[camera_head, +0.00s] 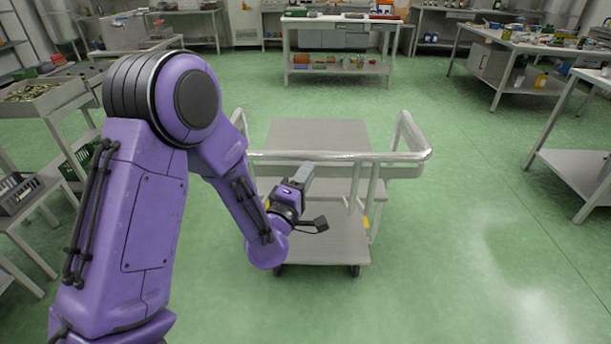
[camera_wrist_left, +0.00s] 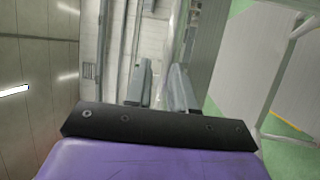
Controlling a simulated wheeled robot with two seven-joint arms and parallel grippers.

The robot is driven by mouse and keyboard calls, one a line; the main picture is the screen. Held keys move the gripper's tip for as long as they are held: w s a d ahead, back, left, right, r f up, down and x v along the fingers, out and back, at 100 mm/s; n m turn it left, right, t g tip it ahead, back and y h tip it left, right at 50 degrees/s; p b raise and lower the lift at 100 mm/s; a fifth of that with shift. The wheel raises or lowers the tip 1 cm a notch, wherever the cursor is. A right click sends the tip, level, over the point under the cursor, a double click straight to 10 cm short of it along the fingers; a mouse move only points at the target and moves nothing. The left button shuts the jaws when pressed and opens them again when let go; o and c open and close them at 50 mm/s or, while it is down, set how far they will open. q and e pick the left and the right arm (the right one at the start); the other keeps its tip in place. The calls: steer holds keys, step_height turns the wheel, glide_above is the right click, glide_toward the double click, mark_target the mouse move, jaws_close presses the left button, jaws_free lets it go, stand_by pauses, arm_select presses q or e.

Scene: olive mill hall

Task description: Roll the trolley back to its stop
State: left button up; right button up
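The trolley (camera_head: 322,250) is a grey metal cart with flat shelves, tubular rails and dark wheels, standing on the floor ahead of me. Its near handle bar (camera_head: 375,157) runs across at the top. A pale trolley tube also shows there at the right (camera_wrist_left: 283,66). My right gripper is out of view. I cannot make out the stop.
A workbench (camera_head: 340,20) stands behind the trolley. Metal tables stand at the right (camera_head: 580,165) and far right. A rack with trays (camera_head: 40,100) is at the left, partly behind my left arm. The green floor (camera_head: 460,200) right of the trolley is clear.

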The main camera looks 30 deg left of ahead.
arm_select(q)
jaws_close()
steer(key=shift+c, duration=1.1)
jaws_free()
steer(key=o, duration=1)
steer(key=shift+c, duration=0.2)
steer(key=p+v, duration=0.4)
steer(key=v, duration=0.6)
steer(key=shift+s, duration=0.25)
